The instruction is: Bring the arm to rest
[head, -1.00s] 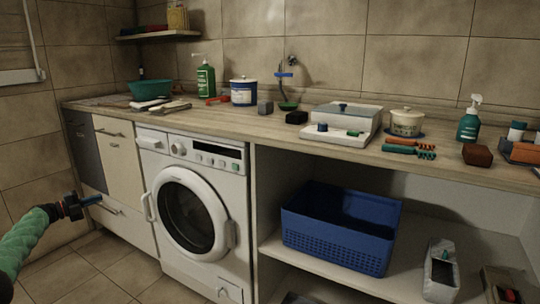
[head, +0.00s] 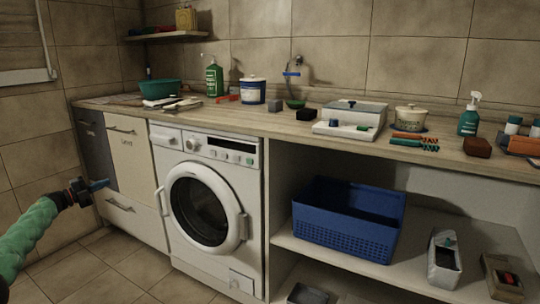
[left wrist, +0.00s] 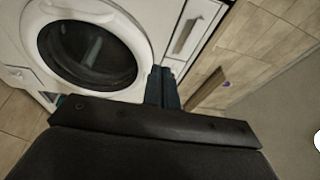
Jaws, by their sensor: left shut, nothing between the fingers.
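My left arm, in a green sleeve, comes in from the lower left of the head view. My left gripper (head: 100,186) is shut and empty. It hangs in the air in front of the pale drawer cabinet (head: 139,168), apart from the counter. In the left wrist view its dark fingers (left wrist: 162,87) are together, with the washing machine (left wrist: 80,45) and the floor beyond them. My right gripper is not in view.
The wooden counter (head: 285,124) carries bottles, tubs, brushes and a white scale-like box (head: 352,116). Under it stands a blue basket (head: 345,228) on a shelf. The washing machine is right of my left gripper. Floor tiles (head: 118,262) below are clear.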

